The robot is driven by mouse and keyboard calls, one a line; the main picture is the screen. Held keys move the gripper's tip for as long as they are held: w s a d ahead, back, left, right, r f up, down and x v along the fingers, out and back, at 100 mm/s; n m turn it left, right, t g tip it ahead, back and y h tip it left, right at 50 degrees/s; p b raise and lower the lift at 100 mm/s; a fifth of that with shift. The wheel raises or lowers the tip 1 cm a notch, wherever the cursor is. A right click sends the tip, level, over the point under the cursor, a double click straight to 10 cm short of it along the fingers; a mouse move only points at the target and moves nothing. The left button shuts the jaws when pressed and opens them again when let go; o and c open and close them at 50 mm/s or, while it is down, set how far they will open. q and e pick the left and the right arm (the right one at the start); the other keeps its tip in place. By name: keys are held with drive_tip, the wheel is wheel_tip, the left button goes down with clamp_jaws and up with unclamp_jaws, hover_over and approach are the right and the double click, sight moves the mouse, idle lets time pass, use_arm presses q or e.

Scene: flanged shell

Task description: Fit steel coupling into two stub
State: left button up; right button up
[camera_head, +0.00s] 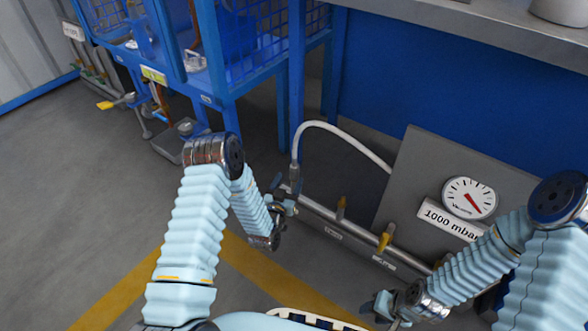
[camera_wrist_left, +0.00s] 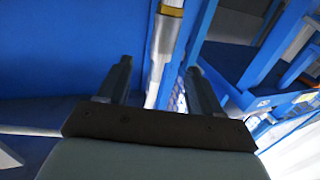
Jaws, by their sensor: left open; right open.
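My left gripper (camera_head: 284,192) is open near the left end of a steel pipe (camera_head: 358,232) low along the blue wall. In the left wrist view, its two fingers stand apart and a bright metal pipe (camera_wrist_left: 164,50) shows between and beyond them; I cannot tell whether they touch it. My right gripper (camera_head: 380,306) is open, low at the right, in front of the pipe. No loose steel coupling can be told for sure, and the stubs cannot be picked out with certainty. The metal end (camera_head: 294,172) of a white hose is close behind my left gripper.
The white hose (camera_head: 345,138) arches to a grey panel with a gauge (camera_head: 470,198) and a "1000 mbar" label (camera_head: 450,220). A blue frame (camera_head: 297,75) rises behind. Grey floor (camera_head: 70,210) at left is clear.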

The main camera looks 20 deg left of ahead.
sight(293, 171)
use_arm(q)
drive_tip(key=w+b, duration=0.1)
drive_tip(key=w, duration=0.6)
drive_tip(key=shift+f, duration=0.15)
drive_tip(key=shift+c, duration=0.4)
drive_tip(key=c, duration=1.1)
